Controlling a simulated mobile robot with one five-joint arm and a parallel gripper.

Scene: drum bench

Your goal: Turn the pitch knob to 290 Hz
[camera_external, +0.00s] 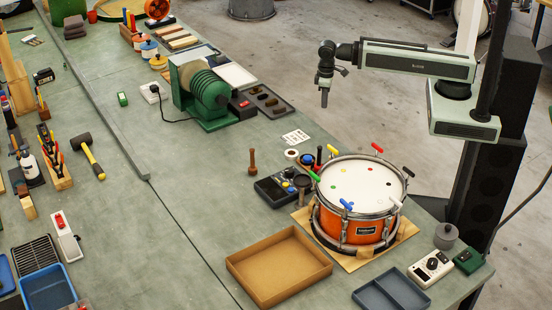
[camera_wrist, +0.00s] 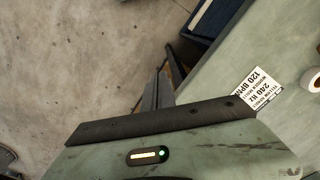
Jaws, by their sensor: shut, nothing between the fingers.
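My gripper (camera_external: 324,97) hangs high at the upper right of the external view, pointing down, shut and empty. In the wrist view its dark fingers (camera_wrist: 158,92) are together over the floor beside the bench edge. No readable label marks the pitch knob. A white box with a dark round dial (camera_external: 431,265) sits at the bench's front right. A dark device with a screen (camera_external: 273,190) and a round knob lies left of the drum. My gripper is far above and apart from both. Neither setting can be read.
An orange drum (camera_external: 362,226) with coloured tuning keys stands on brown paper. A cardboard tray (camera_external: 240,270) and a blue-grey tray (camera_external: 365,298) lie in front. A printed card (camera_external: 296,136) lies behind; in the wrist view the card (camera_wrist: 258,88) shows "240 Hz" and "120 BPM".

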